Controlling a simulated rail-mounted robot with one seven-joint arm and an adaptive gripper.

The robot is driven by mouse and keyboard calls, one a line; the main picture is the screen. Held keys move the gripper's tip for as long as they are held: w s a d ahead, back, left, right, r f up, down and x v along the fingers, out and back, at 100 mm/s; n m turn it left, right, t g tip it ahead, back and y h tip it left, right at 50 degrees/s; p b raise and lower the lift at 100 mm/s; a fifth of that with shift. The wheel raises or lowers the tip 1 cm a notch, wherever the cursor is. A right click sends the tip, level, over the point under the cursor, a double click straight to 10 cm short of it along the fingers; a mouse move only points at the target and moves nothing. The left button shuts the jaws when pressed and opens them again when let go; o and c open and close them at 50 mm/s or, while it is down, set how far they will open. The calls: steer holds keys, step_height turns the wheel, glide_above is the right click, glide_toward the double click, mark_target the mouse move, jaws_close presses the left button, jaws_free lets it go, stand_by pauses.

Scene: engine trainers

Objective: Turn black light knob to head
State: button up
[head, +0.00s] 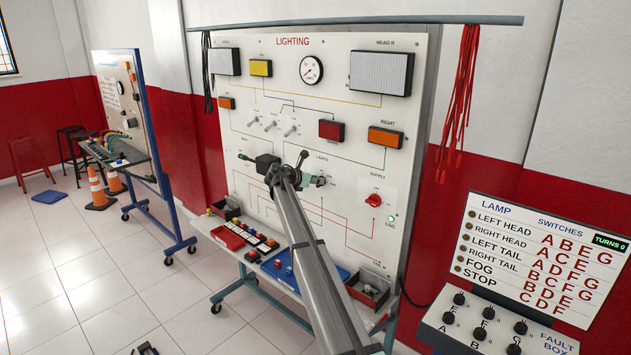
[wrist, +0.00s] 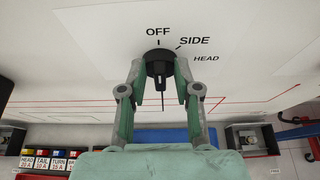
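The black light knob (wrist: 160,66) is on the white panel in the wrist view, directly below the OFF label. SIDE and HEAD labels stand to its upper right and right. My gripper (wrist: 162,80) has one green-padded finger on each side of the knob. The fingers stand apart, with gaps showing beside the thin bar. Whether the fingertips touch the knob's round base cannot be told. In the head view my gripper (head: 317,181) is at the panel near the LIGHTS label, and I cannot make out the knob there.
The lighting board (head: 345,130) carries lamps, toggles and a red supply knob (head: 374,200). A black stalk unit (head: 265,163) is left of my gripper. Trays and fuses (head: 245,240) lie on the shelf below. The fault box (head: 490,325) stands at lower right.

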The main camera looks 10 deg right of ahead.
jaws_close()
steer(key=shift+s+b, duration=0.1)
steer(key=shift+b, duration=0.3)
steer(key=m+t+b, duration=0.2)
steer(key=m+b, duration=0.2)
steer(key=b, duration=0.5)
steer(key=f+m+t+y+b, duration=0.1)
steer(key=m+b, duration=0.3)
steer(key=b, duration=0.5)
steer(key=s+d+m+t+y+b, duration=0.1)
steer(key=m+t+b, duration=0.3)
steer(key=b, duration=0.5)
steer(key=shift+d+f+m, duration=0.1)
steer(key=shift+f+m, duration=0.25)
steer(key=shift+m, duration=0.25)
steer(key=shift+r, duration=0.2)
